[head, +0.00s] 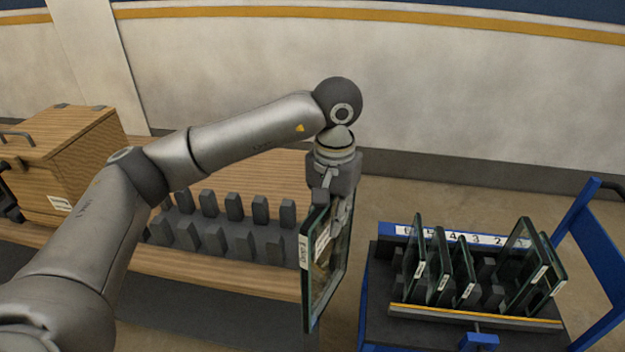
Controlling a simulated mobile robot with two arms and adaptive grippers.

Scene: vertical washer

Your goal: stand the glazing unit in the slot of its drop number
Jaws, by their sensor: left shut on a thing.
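My left gripper (335,203) points down and is shut on the top edge of a glazing unit (320,282), a dark-edged glass pane with white labels near its upper part. The unit hangs upright beside the table's right end, left of the rack. The label's writing is too small to read. The slotted rack (445,312) sits on a blue trolley at the right, with a white strip of slot numbers (470,238) along its back. Some numbers are partly hidden by panes. Several glazing units (463,270) stand in it, with a gap right of the middle. My right gripper is out of view.
A wooden table (180,262) at the left carries two rows of dark upright blocks (235,207) with empty spaces between them. A wooden case (60,165) stands at its far left. The trolley's blue handle frame (598,250) rises at the right. Floor shows between table and trolley.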

